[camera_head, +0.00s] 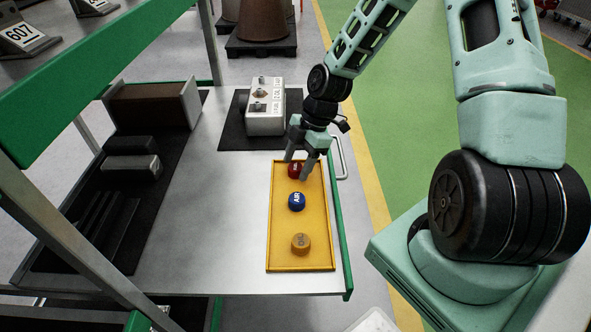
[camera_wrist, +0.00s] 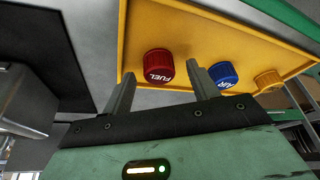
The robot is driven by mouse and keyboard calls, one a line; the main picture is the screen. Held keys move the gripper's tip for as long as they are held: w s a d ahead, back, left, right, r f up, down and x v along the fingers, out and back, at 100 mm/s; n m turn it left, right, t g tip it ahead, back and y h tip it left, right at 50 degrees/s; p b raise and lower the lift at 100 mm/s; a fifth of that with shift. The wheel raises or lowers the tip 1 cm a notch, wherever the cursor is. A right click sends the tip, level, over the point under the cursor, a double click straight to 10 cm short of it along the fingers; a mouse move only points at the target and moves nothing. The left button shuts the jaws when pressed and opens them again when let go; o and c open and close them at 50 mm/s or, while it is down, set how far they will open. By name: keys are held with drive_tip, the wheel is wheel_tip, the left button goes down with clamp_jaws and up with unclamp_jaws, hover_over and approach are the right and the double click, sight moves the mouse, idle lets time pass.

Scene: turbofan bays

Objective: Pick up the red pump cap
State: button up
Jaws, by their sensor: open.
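The red cap (camera_wrist: 158,64), marked FUEL, stands on the yellow tray (camera_head: 284,249) at its far end. My gripper (camera_head: 301,168) is open and above the tray's far end, its fingers partly covering the red cap (camera_head: 294,174) in the head view. In the wrist view, my gripper (camera_wrist: 161,82) has the red cap between and beyond its two fingertips, with nothing held. I cannot tell whether a finger touches the cap.
A blue cap (camera_head: 297,202) marked AIR and an orange cap (camera_head: 300,243) stand nearer on the same tray. The blue cap (camera_wrist: 223,74) is close to the right finger. A white box (camera_head: 265,108) sits behind the tray. Bare table lies left of the tray.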

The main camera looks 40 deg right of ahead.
drive_tip(key=c, duration=1)
drive_tip(key=shift+c, duration=0.2)
